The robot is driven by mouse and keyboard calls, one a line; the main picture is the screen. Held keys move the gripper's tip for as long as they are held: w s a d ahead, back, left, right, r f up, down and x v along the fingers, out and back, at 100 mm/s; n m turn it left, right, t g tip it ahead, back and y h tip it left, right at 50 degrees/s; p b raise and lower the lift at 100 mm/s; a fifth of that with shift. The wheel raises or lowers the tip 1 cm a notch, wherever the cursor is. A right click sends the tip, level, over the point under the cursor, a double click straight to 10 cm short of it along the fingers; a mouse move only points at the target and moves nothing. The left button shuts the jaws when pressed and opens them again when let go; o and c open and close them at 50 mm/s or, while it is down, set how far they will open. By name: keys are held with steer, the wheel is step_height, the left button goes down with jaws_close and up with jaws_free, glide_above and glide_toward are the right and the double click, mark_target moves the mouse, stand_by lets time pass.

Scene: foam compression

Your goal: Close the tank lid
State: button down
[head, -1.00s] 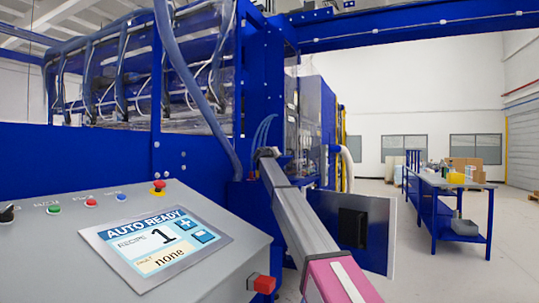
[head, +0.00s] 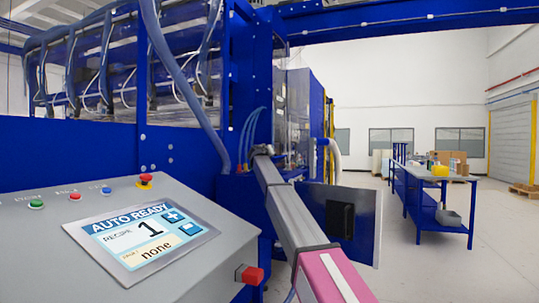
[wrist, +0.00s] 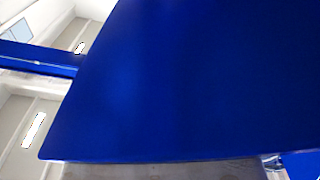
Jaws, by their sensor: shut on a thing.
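A large flat blue panel, which I take to be the tank lid (wrist: 180,75), fills most of the wrist view at close range. Its left edge slants and its lower edge is nearly level. A grey strip runs below that edge. In the head view my arm reaches away from the front, pink and then grey. My gripper (head: 262,151) is small at its far end, against the blue machine, shut on what appears to be the lid. The fingers and the point of grip cannot be made out. I cannot tell the lid from the other blue parts in the head view.
A grey control console (head: 60,250) with a lit screen (head: 150,238) and a red button (head: 252,275) stands at the left front. A blue panel with a black box (head: 368,225) is right of my arm. A blue workbench (head: 430,190) stands farther right, with open floor around it.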

steer(key=c, duration=1.1)
jaws_free()
steer(key=shift+a, duration=0.2)
steer(key=v, duration=1.1)
